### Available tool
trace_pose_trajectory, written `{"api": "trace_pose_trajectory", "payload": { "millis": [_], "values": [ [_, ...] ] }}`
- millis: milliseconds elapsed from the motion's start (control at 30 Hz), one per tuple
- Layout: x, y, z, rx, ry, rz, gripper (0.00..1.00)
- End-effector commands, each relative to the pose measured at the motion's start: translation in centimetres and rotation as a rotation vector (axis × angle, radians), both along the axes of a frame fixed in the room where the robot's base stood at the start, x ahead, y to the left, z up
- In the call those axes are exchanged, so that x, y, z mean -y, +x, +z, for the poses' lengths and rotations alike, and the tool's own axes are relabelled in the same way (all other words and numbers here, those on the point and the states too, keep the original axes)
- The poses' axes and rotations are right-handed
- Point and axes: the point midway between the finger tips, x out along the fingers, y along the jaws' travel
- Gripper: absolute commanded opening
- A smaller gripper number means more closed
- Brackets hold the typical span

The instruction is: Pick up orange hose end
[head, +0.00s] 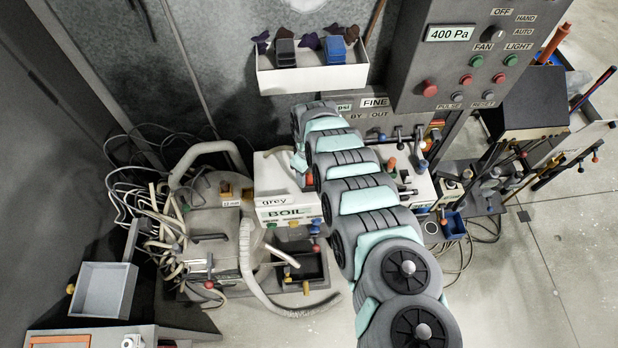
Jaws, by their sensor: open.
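I cannot pick out the orange hose end for certain. A thick pale hose (247,270) hangs from the machine at lower left and curves along the floor. My arm reaches up from the bottom right and bends down at the panel. My gripper is hidden behind it.
A control panel (404,70) with buttons stands at upper right. A white shelf bin (312,78) hangs on the wall. Loose cables (128,200) crowd the left. A grey open box (103,290) sits at lower left. The floor (545,240) at right is mostly clear.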

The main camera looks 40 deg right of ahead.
Motion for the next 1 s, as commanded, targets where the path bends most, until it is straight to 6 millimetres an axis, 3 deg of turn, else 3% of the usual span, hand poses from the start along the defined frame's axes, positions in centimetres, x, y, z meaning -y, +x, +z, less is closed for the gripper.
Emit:
{"api": "trace_pose_trajectory", "payload": {
  "millis": [667, 1000],
  "values": [
    [0.00, 0.03, 0.04, 0.000, 0.000, 0.000, 0.00],
    [0.00, 0.03, 0.04, 0.000, 0.000, 0.000, 0.00]
  ]
}}
